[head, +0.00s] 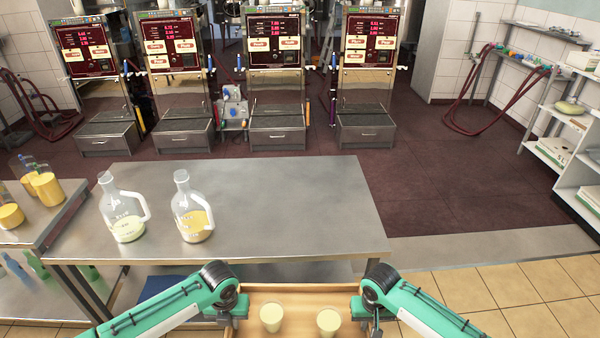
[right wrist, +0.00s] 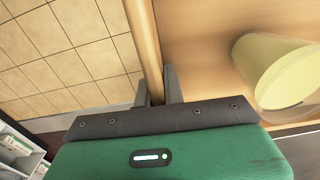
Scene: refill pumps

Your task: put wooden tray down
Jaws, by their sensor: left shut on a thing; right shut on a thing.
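The wooden tray (head: 297,289) is at the bottom middle of the head view, in front of the steel table, and its near part is cut off. Two cups of pale yellow liquid, a left one (head: 271,318) and a right one (head: 328,321), stand in it. My left gripper (head: 240,304) is shut on the tray's left wall. My right gripper (head: 358,306) is shut on its right wall. In the right wrist view the fingers (right wrist: 158,88) sit on either side of the tray's wall (right wrist: 143,40), with one cup (right wrist: 275,70) inside the tray.
The steel table (head: 290,215) has two glass jugs, one (head: 122,215) at its left and another (head: 190,212) beside it. Its right half is clear. A side table (head: 45,225) with pitchers stands at the left. Dispensing machines (head: 275,90) line the back.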

